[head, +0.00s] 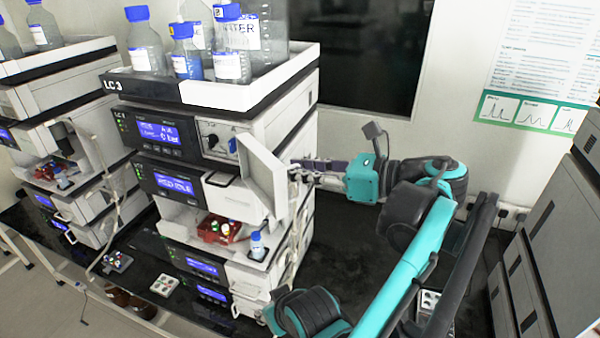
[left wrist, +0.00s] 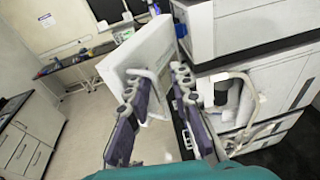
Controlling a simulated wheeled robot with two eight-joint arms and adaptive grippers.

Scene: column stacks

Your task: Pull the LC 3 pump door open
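The LC 3 stack, marked by its top tray label (head: 117,85), stands left of centre in the head view. A white door (head: 262,172) on it stands swung out from the front, baring a compartment with a red block (head: 220,229). The door also shows in the left wrist view (left wrist: 138,58), with its pale bar handle (left wrist: 152,92). My left gripper (head: 310,170) is on the door's far side. In the left wrist view its two purple fingers (left wrist: 157,78) are spread apart, with the handle between them; contact cannot be told. My right gripper is not in view.
Bottles (head: 187,52) stand in the tray on top of the stack. A second stack (head: 55,105) stands at the left, and grey cabinets (head: 550,240) at the right.

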